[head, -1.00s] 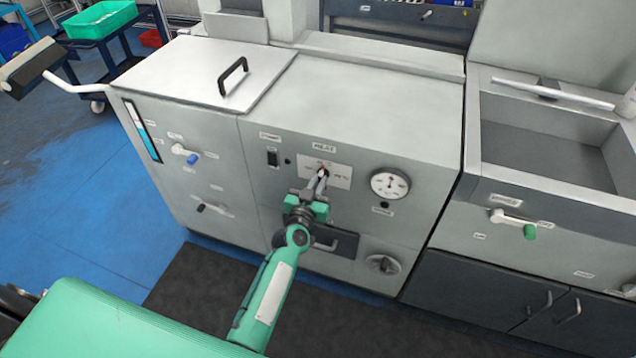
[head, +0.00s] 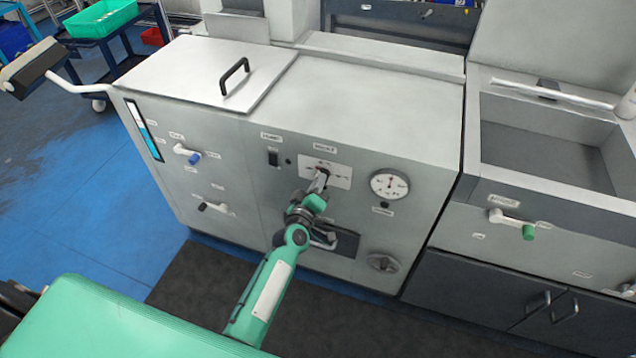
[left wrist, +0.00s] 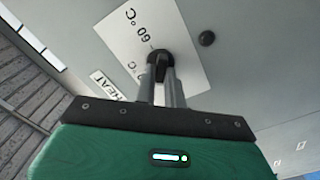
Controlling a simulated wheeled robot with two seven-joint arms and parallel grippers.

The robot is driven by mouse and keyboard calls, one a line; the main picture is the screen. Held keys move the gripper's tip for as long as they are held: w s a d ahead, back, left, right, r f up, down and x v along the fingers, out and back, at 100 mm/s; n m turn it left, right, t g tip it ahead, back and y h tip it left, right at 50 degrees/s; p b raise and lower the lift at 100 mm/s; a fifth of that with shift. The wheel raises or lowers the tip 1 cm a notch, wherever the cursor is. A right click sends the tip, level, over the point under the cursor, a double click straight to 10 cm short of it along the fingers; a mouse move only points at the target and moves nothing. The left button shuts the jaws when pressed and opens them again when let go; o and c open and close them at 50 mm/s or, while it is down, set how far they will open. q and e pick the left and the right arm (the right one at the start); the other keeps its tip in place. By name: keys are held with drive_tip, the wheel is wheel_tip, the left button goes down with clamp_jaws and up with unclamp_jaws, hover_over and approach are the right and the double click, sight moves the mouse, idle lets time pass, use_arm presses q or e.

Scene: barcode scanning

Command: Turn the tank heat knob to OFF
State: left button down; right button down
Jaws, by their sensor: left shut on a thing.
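The heat knob (left wrist: 159,60) is a small black knob on a white label plate (left wrist: 185,45) in the left wrist view. The plate carries "60 °C" and a "HEAT" label sits beside it. In the head view the plate (head: 340,174) is on the tank's grey front panel, and the knob is mostly hidden by the fingers. My left gripper (head: 319,180) is shut on the knob; its two fingers (left wrist: 160,80) flank it in the wrist view. The knob's exact setting is too small to read. My right gripper is not in view.
A round gauge (head: 389,184) is right of the plate. A black switch (head: 273,158) is left of it. A grey rotary knob (head: 382,263) and a dark drawer (head: 345,243) are below. Valve levers with blue (head: 194,157) and green (head: 529,232) ends stick out at the sides.

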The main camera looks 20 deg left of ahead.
use_arm(q)
drive_tip(key=shift+f+n+b, duration=0.15)
drive_tip(key=shift+n+b, duration=0.2)
drive_tip(key=shift+n, duration=3.65)
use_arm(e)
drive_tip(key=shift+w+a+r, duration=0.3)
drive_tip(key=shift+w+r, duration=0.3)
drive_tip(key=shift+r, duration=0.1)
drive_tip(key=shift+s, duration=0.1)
use_arm(q)
drive_tip(key=c, duration=1.5)
unclamp_jaws()
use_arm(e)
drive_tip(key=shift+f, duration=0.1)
